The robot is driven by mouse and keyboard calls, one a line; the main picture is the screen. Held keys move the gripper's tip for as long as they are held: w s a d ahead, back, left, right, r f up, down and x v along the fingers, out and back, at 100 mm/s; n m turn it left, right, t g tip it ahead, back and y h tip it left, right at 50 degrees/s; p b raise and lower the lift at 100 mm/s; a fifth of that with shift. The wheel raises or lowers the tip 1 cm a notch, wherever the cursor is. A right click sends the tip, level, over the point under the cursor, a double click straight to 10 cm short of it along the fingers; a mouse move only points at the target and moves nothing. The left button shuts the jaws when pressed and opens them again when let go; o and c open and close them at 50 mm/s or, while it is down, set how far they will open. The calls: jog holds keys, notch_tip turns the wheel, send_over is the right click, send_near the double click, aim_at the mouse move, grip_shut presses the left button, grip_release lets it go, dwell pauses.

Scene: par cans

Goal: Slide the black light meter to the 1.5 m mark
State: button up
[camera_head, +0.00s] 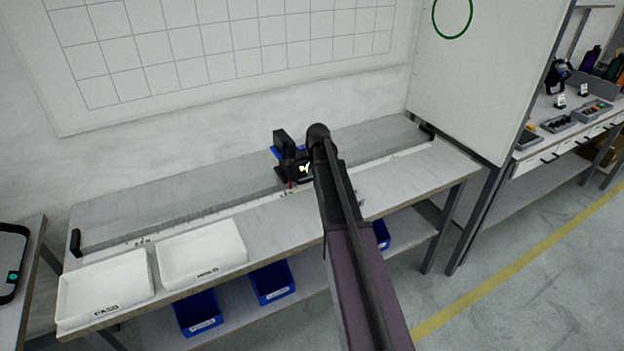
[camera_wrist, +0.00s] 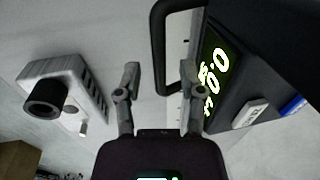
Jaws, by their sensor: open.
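The black light meter (camera_head: 284,146) stands on the long grey rail (camera_head: 190,195) near the middle of the bench, its lit yellow-green digits partly covered by my arm. In the wrist view the meter (camera_wrist: 262,75) fills the right side, with digits, a white label and a black loop handle (camera_wrist: 160,48). My gripper (camera_wrist: 163,72) is open, its fingers on either side of the handle's lower end. I cannot tell whether they touch it. In the head view my arm hides the gripper. The scale along the rail's front is too small to read, so the 1.5 m mark cannot be made out.
Black end stops close the rail at left (camera_head: 75,242) and right (camera_head: 427,132). White trays marked PASS (camera_head: 105,287) and HOLD (camera_head: 202,252) stand at the bench's front left. Blue bins (camera_head: 272,283) sit below.

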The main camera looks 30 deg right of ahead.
grip_shut()
jog(key=shift+a, duration=0.2)
jog(key=shift+d, duration=0.15)
jog(key=shift+d, duration=0.1)
